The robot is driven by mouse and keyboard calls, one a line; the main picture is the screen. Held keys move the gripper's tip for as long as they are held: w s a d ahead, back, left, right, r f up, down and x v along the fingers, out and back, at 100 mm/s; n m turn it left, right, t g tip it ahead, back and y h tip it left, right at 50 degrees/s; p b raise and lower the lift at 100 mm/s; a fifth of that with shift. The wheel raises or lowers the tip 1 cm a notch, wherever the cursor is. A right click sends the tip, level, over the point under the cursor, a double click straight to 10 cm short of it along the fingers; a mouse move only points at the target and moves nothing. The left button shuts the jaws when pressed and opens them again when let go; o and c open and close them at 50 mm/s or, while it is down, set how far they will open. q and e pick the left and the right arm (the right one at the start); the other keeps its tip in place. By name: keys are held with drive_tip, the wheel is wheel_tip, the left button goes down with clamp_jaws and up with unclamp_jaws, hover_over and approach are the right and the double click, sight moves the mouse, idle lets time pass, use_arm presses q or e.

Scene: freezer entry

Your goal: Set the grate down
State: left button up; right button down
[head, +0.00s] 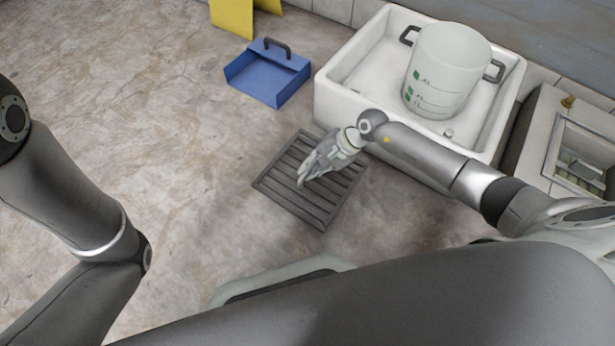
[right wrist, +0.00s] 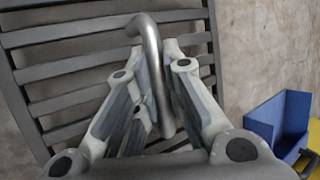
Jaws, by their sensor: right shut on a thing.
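The grate (head: 317,205) is a dark grey slatted square in the middle of the head view, low over the floor or on it; I cannot tell whether it touches. My right gripper (head: 305,179) is over its middle. In the right wrist view the grate (right wrist: 70,67) fills the left and centre, and a bent metal handle (right wrist: 152,55) rises from it. The right gripper (right wrist: 160,98) is shut on this handle, with a finger on each side. My left arm shows at the left of the head view, but its gripper is out of view.
A white basin (head: 340,90) with a translucent bucket (head: 447,70) stands behind the grate. A blue dustpan-like tray (head: 267,75) lies on the floor, and it also shows in the right wrist view (right wrist: 280,125). A yellow folded board (head: 232,15) is behind it. Bare floor (head: 130,120) lies left of the grate.

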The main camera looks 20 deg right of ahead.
sight(307, 173)
drive_tip(key=shift+w+a+f+b, duration=0.25)
drive_tip(key=shift+w+f+b, duration=0.05)
drive_tip(key=shift+w+f, duration=0.2)
drive_tip(key=f+b, duration=0.3)
drive_tip(key=shift+w+a+f, duration=0.1)
drive_tip(key=shift+w+f, duration=0.15)
drive_tip(key=shift+f+b, duration=0.1)
drive_tip(key=shift+b, duration=0.25)
drive_tip(key=c, duration=1.5)
unclamp_jaws()
drive_tip(key=shift+s+f, duration=0.1)
